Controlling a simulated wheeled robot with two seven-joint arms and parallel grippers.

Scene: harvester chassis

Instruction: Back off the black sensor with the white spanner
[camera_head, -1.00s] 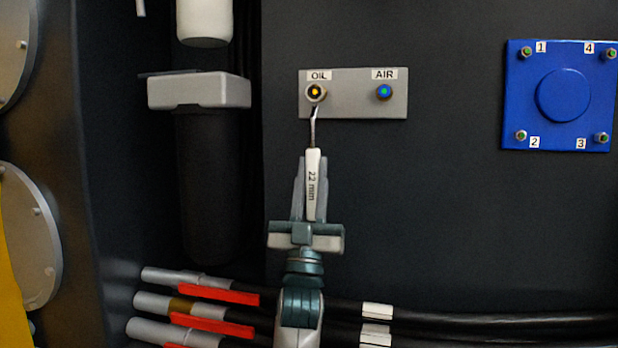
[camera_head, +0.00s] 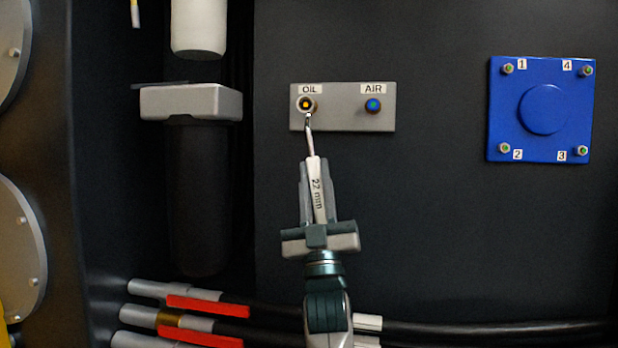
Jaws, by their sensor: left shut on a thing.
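The black sensor (camera_head: 306,104), with a yellow centre, sits under the OIL label on a grey plate (camera_head: 340,121). The white spanner (camera_head: 317,189), marked 22 mm, points up from my left gripper (camera_head: 317,205), which is shut on its handle. The spanner's metal head is at the lower edge of the sensor; I cannot tell whether it is seated around it or only close in front. The spanner leans slightly, its top to the left. My right gripper is not in view.
A blue-centred sensor (camera_head: 373,105) sits under the AIR label on the same plate. A blue cover (camera_head: 541,147) with numbered bolts is at the right. A black filter with a grey top (camera_head: 190,102) stands at the left. Hoses with red sleeves (camera_head: 208,307) run below.

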